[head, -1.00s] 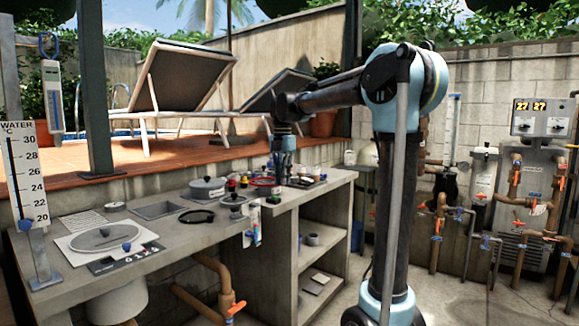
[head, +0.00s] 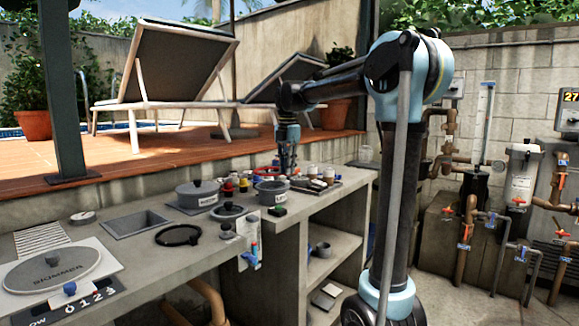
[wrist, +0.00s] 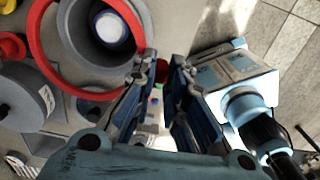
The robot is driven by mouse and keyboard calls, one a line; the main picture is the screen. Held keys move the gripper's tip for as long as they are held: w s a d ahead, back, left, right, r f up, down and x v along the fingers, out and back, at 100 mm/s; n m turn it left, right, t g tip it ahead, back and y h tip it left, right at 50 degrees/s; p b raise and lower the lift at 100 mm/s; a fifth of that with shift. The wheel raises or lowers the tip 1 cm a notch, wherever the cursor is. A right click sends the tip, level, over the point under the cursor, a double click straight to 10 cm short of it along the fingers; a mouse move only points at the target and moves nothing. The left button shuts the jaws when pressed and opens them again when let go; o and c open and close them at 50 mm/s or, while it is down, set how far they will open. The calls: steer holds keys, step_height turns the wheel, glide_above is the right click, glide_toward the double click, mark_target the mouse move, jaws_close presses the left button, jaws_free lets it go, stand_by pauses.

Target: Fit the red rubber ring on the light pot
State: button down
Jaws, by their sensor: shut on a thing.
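In the wrist view the red rubber ring (wrist: 51,72) encircles the outline of an open grey pot (wrist: 82,52). I cannot tell whether it hangs above the pot or touches it. The pot holds a round white and blue thing. My gripper (wrist: 162,66) is at the ring's right side, jaws shut on the ring; the grip point is partly hidden. In the head view my gripper (head: 287,168) is just behind the open grey pot (head: 270,194), whose pale label is too small to read.
A lidded grey pot (head: 198,194) stands to the left, with red and yellow pieces (head: 236,183) between. Small jars (head: 320,180) sit in a tray at the right.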

steer(key=shift+w+d+f, duration=0.1)
steer(key=shift+w, duration=0.15)
steer(key=shift+w+f, duration=0.1)
steer(key=shift+f, duration=0.3)
steer(key=shift+d+f, duration=0.1)
steer(key=shift+f, duration=1.3)
steer(key=shift+f, duration=0.85)
stand_by(0.9)
steer(key=c, duration=1.5)
jaws_free()
steer(key=shift+c, duration=0.2)
steer(key=shift+o, duration=0.9)
